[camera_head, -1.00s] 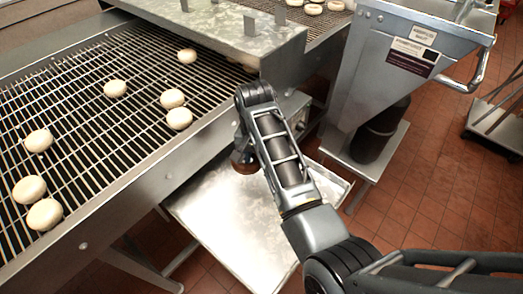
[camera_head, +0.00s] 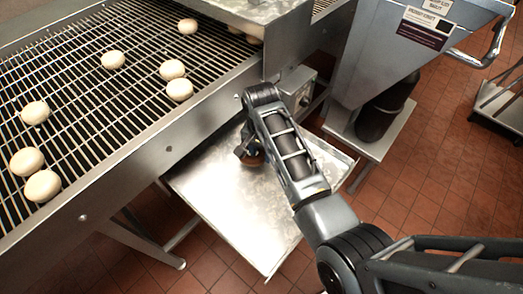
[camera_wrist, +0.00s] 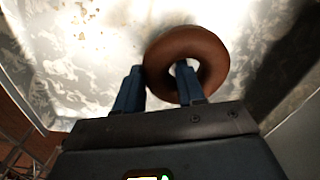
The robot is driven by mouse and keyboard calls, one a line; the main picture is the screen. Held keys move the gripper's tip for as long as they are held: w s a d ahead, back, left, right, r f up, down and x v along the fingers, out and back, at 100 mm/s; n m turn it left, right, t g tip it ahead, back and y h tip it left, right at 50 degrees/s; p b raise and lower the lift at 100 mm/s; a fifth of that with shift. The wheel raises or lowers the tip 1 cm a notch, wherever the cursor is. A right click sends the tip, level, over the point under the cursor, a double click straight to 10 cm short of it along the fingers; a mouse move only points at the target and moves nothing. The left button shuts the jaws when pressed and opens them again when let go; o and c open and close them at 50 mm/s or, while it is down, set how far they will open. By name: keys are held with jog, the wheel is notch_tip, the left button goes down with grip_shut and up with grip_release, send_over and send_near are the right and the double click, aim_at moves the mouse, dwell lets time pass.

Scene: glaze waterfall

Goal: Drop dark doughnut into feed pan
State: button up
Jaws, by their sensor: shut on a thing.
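The dark doughnut (camera_wrist: 214,62) is a brown ring held by my gripper (camera_wrist: 158,72). In the wrist view one finger sits in its hole and the other is at its left outer side. In the head view my gripper (camera_head: 245,149) and the doughnut (camera_head: 254,160), partly hidden by my arm, are over the feed pan (camera_head: 242,218). The feed pan is a shallow, shiny metal tray below the conveyor's side. It also fills much of the wrist view (camera_wrist: 75,90). I cannot tell how much space is between doughnut and pan.
A wire conveyor (camera_head: 90,105) with several pale doughnuts runs along the left, and its metal side rail (camera_head: 170,150) borders the pan. A metal hopper (camera_head: 375,50) stands at the right above a dark cylinder (camera_head: 382,112). Red tiled floor (camera_head: 420,180) lies open at the right.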

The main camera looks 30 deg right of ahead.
aim_at(261, 153)
jog(key=o, duration=1.1)
jog(key=shift+r, duration=0.15)
notch_tip(261, 153, up, 8)
jog(key=shift+f, duration=0.2)
